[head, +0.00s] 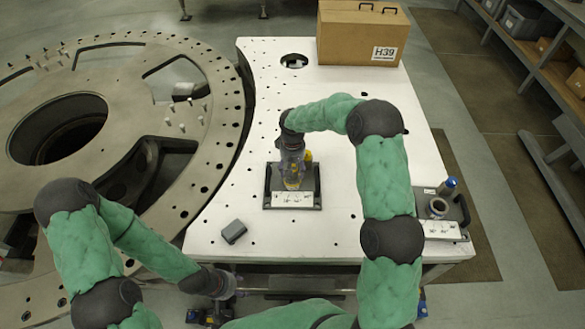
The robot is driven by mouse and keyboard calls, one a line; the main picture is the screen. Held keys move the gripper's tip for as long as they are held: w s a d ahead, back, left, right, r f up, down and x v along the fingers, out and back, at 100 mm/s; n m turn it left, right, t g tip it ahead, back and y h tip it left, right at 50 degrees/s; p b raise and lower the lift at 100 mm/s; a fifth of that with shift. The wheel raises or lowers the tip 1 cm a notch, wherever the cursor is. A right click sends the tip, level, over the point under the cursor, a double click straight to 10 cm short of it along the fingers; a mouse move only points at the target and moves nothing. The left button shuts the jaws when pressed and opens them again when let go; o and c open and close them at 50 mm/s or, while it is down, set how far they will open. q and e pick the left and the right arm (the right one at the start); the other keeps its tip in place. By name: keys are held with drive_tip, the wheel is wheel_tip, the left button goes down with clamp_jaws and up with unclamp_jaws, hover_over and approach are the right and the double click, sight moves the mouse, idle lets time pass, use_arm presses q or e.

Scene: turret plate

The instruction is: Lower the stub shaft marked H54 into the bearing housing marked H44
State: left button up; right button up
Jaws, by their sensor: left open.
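My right gripper (292,170) points down over a dark square fixture (268,200) with a white label on the white table. A small yellowish part (292,184) shows under its fingertips; whether they hold it I cannot tell. At the table's right edge, a second dark holder (462,212) carries a ring-shaped part (438,207) and an upright cylinder with a blue top (447,187). The labels on both are too small to read, so I cannot tell which part is H54 or H44. My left gripper (230,287) is open and low, by the table's front left edge.
A brown case (360,35) marked H39 stands at the back of the white table (240,165). A small grey block (233,231) lies near the front left. A large round metal ring (205,85) with bolt holes adjoins the left. Shelves (540,60) stand at the far right.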

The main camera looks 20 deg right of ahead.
drive_tip(key=shift+s+f, duration=0.1)
wheel_tip(320, 180, up, 12)
drive_tip(key=shift+r, duration=0.1)
idle(0.5)
idle(0.5)
